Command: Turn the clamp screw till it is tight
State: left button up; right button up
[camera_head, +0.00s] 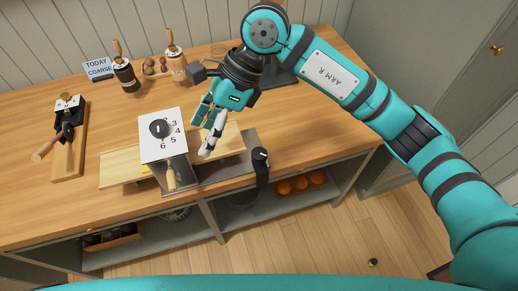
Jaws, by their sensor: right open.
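A black clamp (261,168) sits at the bench's front edge, its body hanging down past the edge and a small light-coloured tip at its top. I cannot make out its screw clearly or how tight it is. My right gripper (203,135) is open and empty, fingers pointing down, to the left of the clamp and apart from it. It is over or beside the right side of a white-topped box (163,136) with a black dial knob and numbers. My left gripper is not in view.
The box stands on a pale board with a metal plate (222,175) and has a wooden handle (170,178) in front. A sign (98,69) reads "TODAY COARSE". Wooden-handled tools stand at the back; a board with a tool (70,140) lies left. The bench right of the clamp is clear.

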aim_at(259, 153)
jog(key=w+d+t+h, duration=0.3)
jog(key=w+d+h, duration=0.35)
jog(key=d, duration=0.35)
notch_tip(259, 153, down, 17)
jog(key=p, duration=0.3)
jog(key=shift+a+r, duration=0.1)
jog(key=c, duration=1.2)
jog(key=shift+m, duration=0.3)
